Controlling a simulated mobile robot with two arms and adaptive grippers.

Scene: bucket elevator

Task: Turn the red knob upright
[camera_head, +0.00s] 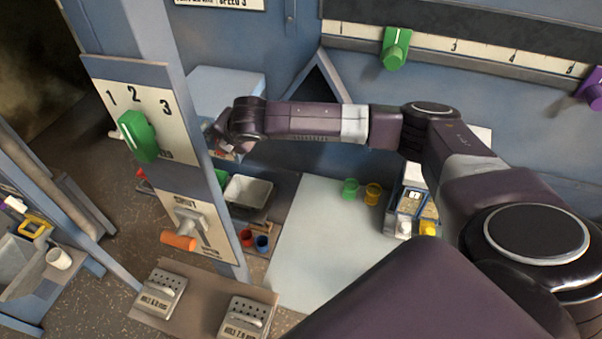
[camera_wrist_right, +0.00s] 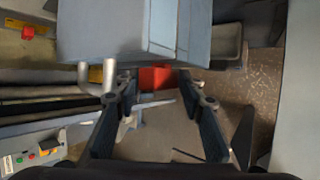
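In the right wrist view a red block-like part (camera_wrist_right: 155,78), which may be the red knob, shows just below the edge of a blue-grey box (camera_wrist_right: 130,30). Its upper part is hidden by the box, so I cannot tell how it is turned. My right gripper (camera_wrist_right: 157,88) is open, with its two dark fingers on either side of the red part and a gap visible between them. My left gripper is not in view.
A blue post (camera_head: 165,40) carries a panel with a green knob (camera_head: 138,135) and an orange-handled lever (camera_head: 180,240). A green slider (camera_head: 395,47) is on the back rail.

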